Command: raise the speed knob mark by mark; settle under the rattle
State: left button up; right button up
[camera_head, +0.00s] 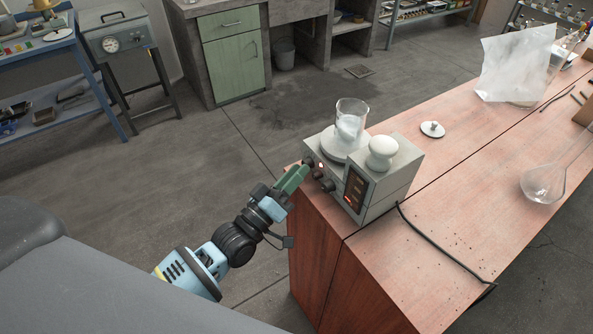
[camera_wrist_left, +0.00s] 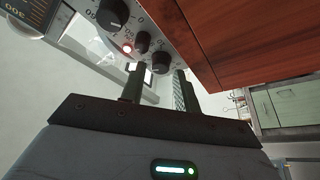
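A grey stirrer (camera_head: 385,190) stands on the near end of the wooden bench, with a glass beaker (camera_head: 350,118) holding something white on its plate. Its front has dark knobs (camera_head: 327,185), a small lit red lamp (camera_head: 320,165) and a dark display with a red segment. In the left wrist view there are a large knob (camera_wrist_left: 112,13), a small middle knob (camera_wrist_left: 142,41) and a lower knob (camera_wrist_left: 160,62). Which is the speed knob I cannot tell. My left gripper (camera_wrist_left: 158,80) is open, fingers apart near the lower knob; contact is unclear. My right gripper is out of view.
A rounded white object (camera_head: 382,148) sits on top of the stirrer. A small white disc (camera_head: 432,129), a clear sheet (camera_head: 515,65) and a round glass flask (camera_head: 545,182) are on the bench. A black cable (camera_head: 440,245) runs across the bench top.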

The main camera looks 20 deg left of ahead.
pick_arm(q)
jog(key=shift+w+d+r, duration=0.1)
jog(key=shift+w+d, duration=0.1)
jog(key=shift+w, duration=0.2)
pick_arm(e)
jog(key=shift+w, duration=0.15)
pick_arm(q)
grip_shut()
jog(key=m, duration=0.1)
jog(key=m+h+b, duration=0.1)
jog(key=m, duration=0.1)
jog(key=shift+a+f+m, duration=0.15)
jog(key=shift+f+m, duration=0.15)
jog(key=shift+f, duration=0.05)
jog(key=shift+m+h+b, duration=0.45)
jog(key=shift+m+h, duration=0.25)
jog(key=shift+m, duration=0.3)
jog(key=shift+w+r+m+h, duration=0.1)
jog(key=shift+r+m+h, duration=0.1)
jog(key=shift+m+h, duration=0.35)
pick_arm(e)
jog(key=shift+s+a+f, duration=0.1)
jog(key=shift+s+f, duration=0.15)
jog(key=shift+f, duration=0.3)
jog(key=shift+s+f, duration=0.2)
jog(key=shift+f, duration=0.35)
